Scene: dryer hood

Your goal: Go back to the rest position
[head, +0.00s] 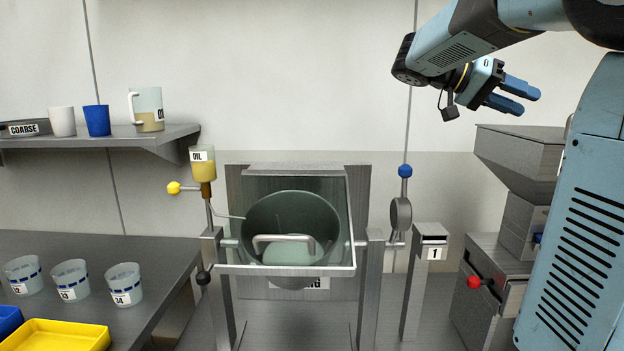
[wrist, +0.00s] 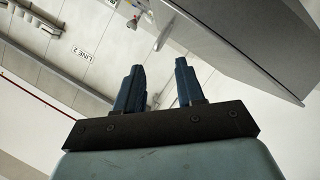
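My gripper (head: 522,96) is raised at the upper right of the head view, in front of the bare wall and above the grey hopper (head: 520,150). Its two blue fingers point right and stand apart with nothing between them. In the wrist view the fingers (wrist: 160,88) show a clear gap, with wall and ceiling fittings behind. The dryer hood frame (head: 300,168) stands in the middle of the head view, well apart from my gripper, with a round green-grey drum (head: 291,225) inside.
A shelf (head: 120,138) at left holds a jug (head: 146,108), a blue cup (head: 97,120) and a white cup (head: 62,121). Labelled cups (head: 124,285) and a yellow tray (head: 60,335) are on the left bench. A machine with a red knob (head: 474,282) stands at right. The upper middle is free.

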